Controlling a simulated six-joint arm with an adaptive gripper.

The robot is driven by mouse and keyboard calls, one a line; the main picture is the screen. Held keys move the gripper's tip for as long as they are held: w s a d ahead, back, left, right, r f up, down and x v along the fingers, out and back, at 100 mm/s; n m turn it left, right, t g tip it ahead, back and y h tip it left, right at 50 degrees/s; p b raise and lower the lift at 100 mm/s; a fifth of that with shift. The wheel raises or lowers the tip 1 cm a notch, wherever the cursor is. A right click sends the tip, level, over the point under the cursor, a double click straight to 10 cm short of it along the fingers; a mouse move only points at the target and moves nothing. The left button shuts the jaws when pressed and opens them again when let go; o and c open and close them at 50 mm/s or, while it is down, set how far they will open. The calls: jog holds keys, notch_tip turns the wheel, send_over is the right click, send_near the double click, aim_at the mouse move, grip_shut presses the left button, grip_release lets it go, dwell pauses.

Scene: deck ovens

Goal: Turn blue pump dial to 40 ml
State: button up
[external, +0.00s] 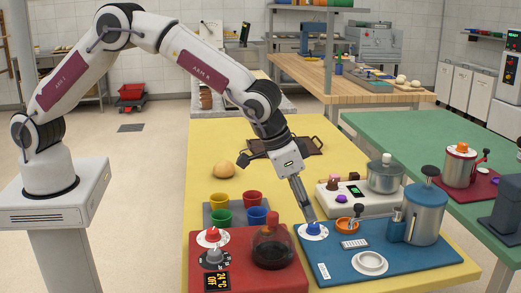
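The blue pump dial (313,228) is a blue knob on a round white scale, on the left part of a blue base plate (330,262). Its marks and pointer are too small to read. The pump, a blue and grey canister (426,214) with a dark knob on top, stands at the right of the same plate. My gripper (309,216) points down, with its grey finger end right at the back of the dial. I cannot tell whether it touches the knob, and the finger gap does not show clearly.
Left of the plate, a red unit (225,272) carries a red dial (213,236), a grey dial (215,255) and a glass jug (272,248). Coloured cups (253,198) stand behind it.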

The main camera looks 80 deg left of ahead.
aim_at(313, 224)
jog(key=shift+x, duration=2.4)
jog(key=shift+c, duration=0.4)
jog(key=c, duration=1)
